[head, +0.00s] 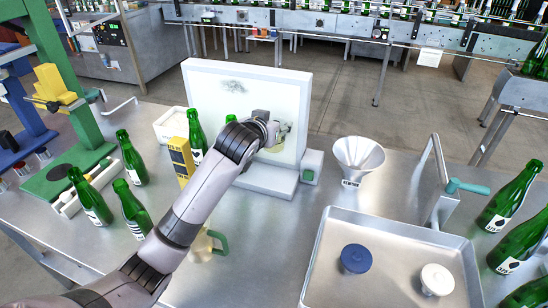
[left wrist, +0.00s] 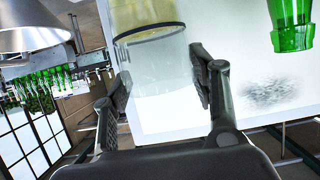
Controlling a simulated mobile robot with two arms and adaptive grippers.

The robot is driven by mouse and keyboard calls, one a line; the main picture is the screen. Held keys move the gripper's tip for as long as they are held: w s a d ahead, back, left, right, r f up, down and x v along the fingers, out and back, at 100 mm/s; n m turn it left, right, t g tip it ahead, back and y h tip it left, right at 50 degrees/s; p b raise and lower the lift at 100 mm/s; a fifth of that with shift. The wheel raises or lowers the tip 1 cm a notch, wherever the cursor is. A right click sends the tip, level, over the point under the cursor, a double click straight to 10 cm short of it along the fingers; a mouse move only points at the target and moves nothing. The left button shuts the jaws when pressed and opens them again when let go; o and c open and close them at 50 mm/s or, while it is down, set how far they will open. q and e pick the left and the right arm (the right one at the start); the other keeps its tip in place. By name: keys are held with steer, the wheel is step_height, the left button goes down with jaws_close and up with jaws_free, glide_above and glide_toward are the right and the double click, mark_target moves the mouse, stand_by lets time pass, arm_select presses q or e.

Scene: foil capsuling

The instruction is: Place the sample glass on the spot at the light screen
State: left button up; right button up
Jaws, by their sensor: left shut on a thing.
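My left gripper (head: 272,128) is in front of the light screen (head: 225,82), a white upright panel on a pale base. It is shut on the sample glass (left wrist: 160,88), a clear glass with yellowish liquid. In the left wrist view the gripper's fingers (left wrist: 160,82) press the glass from both sides, and the picture is upside down. In the head view the glass (head: 283,133) is mostly hidden behind the gripper and looks raised above the screen's base (head: 272,181). I cannot make out a marked spot on the base. My right gripper is not in view.
A green bottle (head: 196,130) and a yellow block (head: 181,157) stand at the screen's left. A small green-and-grey box (head: 312,166) and a white funnel (head: 359,160) are to its right. A metal tray (head: 395,270) is at front right. Several bottles stand at both sides.

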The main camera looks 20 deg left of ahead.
arm_select(q)
steer(key=f, duration=0.4)
steer(key=shift+w+f, duration=0.25)
steer(key=shift+f, duration=0.15)
step_height(320, 180, down, 2)
steer(key=shift+w+f+p, duration=0.1)
steer(key=shift+f+p, duration=0.1)
steer(key=shift+p, duration=0.15)
steer(key=shift+f, duration=0.55)
step_height(320, 180, down, 4)
steer(key=shift+r, duration=0.15)
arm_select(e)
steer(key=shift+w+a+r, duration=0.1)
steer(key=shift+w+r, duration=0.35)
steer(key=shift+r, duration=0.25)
